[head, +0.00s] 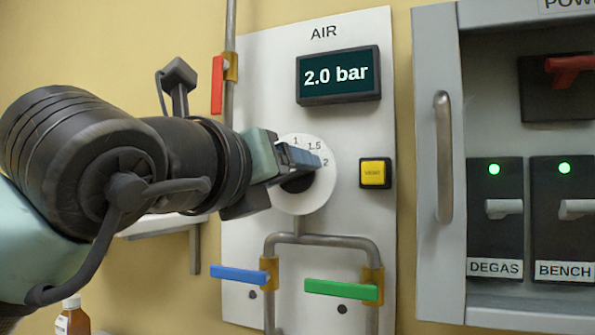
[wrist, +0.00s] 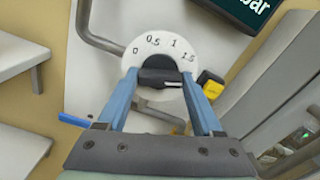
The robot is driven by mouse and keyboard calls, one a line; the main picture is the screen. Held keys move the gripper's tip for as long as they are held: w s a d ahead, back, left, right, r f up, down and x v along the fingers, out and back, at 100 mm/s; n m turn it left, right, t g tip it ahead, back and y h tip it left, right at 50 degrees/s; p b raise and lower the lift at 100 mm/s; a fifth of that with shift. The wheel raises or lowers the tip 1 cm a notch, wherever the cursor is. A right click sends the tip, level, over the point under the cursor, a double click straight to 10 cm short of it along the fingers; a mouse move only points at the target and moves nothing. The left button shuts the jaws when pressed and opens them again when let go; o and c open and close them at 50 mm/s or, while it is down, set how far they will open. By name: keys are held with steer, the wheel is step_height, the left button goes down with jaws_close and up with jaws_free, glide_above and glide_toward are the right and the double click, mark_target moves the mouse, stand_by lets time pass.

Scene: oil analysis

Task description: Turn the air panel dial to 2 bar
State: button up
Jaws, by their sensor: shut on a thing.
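The air panel (head: 250,100) is a pale board on the yellow wall. Its display (head: 338,75) reads 2.0 bar. The dial (head: 305,200) is a white disc with a dark knob; the marks 1, 1.5 and 2 show in the head view. In the wrist view, the dial (wrist: 155,45) shows 0, 0.5, 1 and 1.5, and the black knob (wrist: 160,78) sits between my blue fingers. My gripper (head: 305,165) is shut on the knob; it also shows in the wrist view (wrist: 160,85). The fingers partly hide the knob in the head view.
A yellow button (head: 375,173) is right of the dial. Blue (head: 238,274) and green (head: 341,290) valve handles are below, with a red handle (head: 217,85) at upper left. A grey power cabinet (head: 438,240) with switches stands at right. A brown bottle (head: 73,318) is at lower left.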

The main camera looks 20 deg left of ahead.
steer(key=shift+f, duration=0.1)
stand_by(0.4)
steer(key=o, duration=1.4)
steer(key=shift+c, duration=0.2)
